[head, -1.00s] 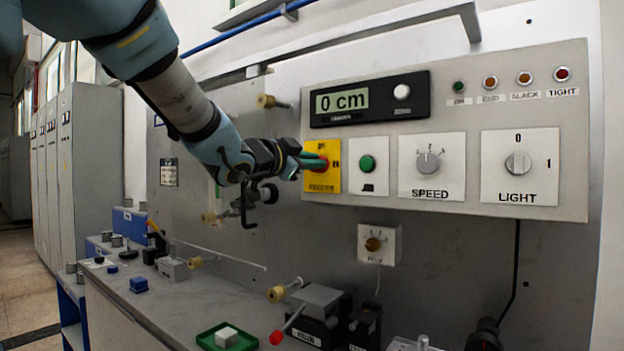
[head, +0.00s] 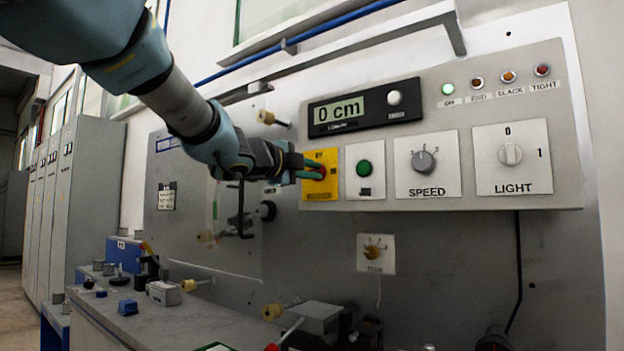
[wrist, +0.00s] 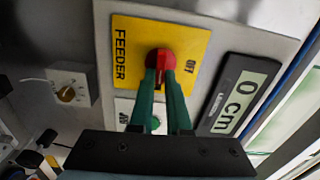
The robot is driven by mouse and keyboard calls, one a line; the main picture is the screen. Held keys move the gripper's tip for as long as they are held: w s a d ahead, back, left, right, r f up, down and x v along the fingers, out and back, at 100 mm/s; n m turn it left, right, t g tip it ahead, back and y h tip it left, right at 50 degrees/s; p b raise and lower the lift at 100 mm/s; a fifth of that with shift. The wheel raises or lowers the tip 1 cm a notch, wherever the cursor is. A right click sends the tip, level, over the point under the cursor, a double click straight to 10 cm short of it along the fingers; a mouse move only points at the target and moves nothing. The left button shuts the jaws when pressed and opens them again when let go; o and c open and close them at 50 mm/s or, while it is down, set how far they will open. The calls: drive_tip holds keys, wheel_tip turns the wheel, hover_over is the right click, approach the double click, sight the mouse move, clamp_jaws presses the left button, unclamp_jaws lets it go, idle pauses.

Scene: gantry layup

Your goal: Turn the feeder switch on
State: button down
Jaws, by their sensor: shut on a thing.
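The feeder switch is a red knob (wrist: 160,62) on a yellow plate (wrist: 130,35) marked FEEDER and OFF. The plate also shows in the head view (head: 321,196), at the left end of the control panel. My gripper (wrist: 163,82) is shut on the red knob, with one green finger on each side of it. In the head view my gripper (head: 312,170) reaches the plate from the left and hides part of the knob. The ON lamp (head: 448,89) on the panel is lit pale green. The knob's exact pointing is hard to read.
A green button (head: 364,167), the SPEED dial (head: 424,161) and the LIGHT knob (head: 510,154) sit right of the plate. The display (head: 366,107) above reads 0 cm. A small dial box (head: 376,253) is below. The workbench (head: 150,325) carries several small parts.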

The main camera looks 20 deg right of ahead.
drive_tip(key=shift+f+m, duration=0.1)
drive_tip(key=shift+m, duration=0.4)
drive_tip(key=c, duration=0.9)
unclamp_jaws()
drive_tip(key=p+v, duration=0.7)
drive_tip(key=v, duration=0.3)
drive_tip(key=shift+s+a, duration=0.15)
drive_tip(key=shift+a, duration=0.2)
